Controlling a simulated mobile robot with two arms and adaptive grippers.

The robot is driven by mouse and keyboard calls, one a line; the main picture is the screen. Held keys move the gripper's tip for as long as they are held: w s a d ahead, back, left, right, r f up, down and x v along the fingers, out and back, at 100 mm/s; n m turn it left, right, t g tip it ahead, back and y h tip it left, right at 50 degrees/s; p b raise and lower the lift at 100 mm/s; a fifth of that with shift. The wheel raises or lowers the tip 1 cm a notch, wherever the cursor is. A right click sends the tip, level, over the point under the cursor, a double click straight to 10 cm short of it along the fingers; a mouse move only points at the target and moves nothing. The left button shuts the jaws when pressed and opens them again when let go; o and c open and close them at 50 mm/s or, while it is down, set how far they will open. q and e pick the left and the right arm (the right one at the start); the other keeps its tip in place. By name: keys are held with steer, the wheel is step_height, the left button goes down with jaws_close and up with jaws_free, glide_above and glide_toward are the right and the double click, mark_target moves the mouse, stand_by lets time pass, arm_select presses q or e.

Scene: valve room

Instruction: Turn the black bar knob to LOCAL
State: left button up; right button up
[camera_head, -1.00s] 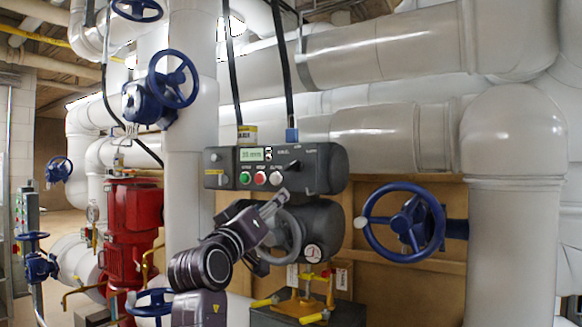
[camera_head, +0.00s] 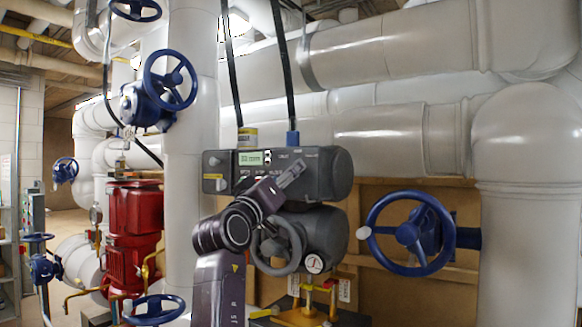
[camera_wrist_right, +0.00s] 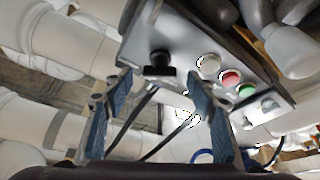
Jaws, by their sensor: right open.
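The black bar knob (camera_wrist_right: 160,66) is on the face of the grey control panel (camera_wrist_right: 185,40), beside the white, red and green buttons in the right wrist view. My right gripper (camera_wrist_right: 159,90) is open, with its two blue-padded fingers apart and the knob showing between and beyond their tips. The fingers look short of the knob, not touching it. In the head view my right gripper (camera_head: 290,174) is in front of the dark control box (camera_head: 335,172) and hides the knob and part of the buttons. The LOCAL marking is not readable. My left gripper is not in view.
A grey handwheel (camera_head: 290,262) sits below the box, close to my right arm. A blue handwheel (camera_head: 372,232) stands to the right, and a red cylinder unit (camera_head: 133,215) to the left. Large white pipes (camera_head: 390,50) run behind and above.

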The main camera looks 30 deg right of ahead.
steer(key=p+x, duration=0.1)
steer(key=x, duration=0.2)
steer(key=shift+w+d, duration=0.15)
steer(key=shift+d, duration=0.1)
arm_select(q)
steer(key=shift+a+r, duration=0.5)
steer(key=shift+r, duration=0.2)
arm_select(e)
steer(key=shift+a, duration=0.1)
steer(key=shift+c, duration=0.2)
